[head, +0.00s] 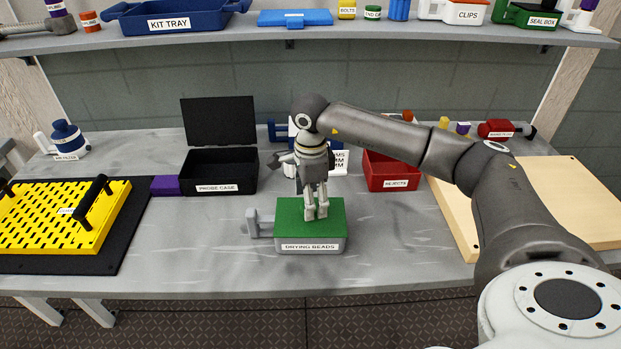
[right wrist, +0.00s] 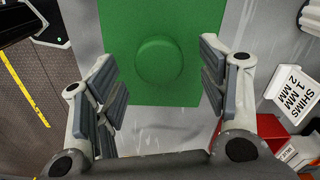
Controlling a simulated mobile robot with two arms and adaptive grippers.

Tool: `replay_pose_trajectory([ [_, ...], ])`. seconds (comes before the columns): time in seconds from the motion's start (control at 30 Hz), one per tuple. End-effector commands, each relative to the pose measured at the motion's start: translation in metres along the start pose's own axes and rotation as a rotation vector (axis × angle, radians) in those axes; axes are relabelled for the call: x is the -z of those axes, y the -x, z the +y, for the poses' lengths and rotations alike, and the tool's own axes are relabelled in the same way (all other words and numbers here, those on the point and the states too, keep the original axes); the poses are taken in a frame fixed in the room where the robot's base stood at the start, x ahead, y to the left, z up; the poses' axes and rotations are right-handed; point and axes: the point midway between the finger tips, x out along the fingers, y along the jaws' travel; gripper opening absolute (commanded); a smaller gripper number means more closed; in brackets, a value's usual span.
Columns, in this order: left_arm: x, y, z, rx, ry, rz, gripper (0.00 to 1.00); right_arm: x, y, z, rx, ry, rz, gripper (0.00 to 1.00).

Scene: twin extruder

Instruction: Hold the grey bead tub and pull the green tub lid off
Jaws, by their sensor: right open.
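The grey bead tub (head: 312,248), labelled DRYING BEADS, stands on the worktable near its front edge. A grey handle (head: 258,223) sticks out from its left side. The green tub lid (head: 289,212) lies flat on top of the tub. My right gripper (head: 316,213) points down over the lid and hides part of it. In the right wrist view, a round green knob (right wrist: 159,60) on the lid (right wrist: 118,20) shows between the open, empty fingers (right wrist: 160,80). I cannot tell if the fingers touch the lid. My left gripper is not in view.
An open black probe case (head: 218,185) stands behind left of the tub, and a red rejects bin (head: 390,172) behind right. A yellow perforated tray (head: 50,220) is at the left, a pale board (head: 560,185) at the right. The table left of the tub is clear.

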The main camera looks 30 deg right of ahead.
Motion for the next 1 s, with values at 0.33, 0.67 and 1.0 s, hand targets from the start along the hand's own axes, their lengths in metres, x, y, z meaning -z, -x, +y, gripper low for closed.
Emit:
replay_pose_trajectory([
  [0.33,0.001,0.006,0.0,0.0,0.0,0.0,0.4,-0.001,-0.027,0.0,0.001,0.001,-0.001,0.66],
  [0.67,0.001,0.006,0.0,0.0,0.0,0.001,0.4,-0.001,-0.027,0.0,0.001,0.001,-0.001,0.54],
  [1.0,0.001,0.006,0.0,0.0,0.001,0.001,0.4,-0.001,-0.027,0.0,0.001,0.001,-0.001,0.46],
])
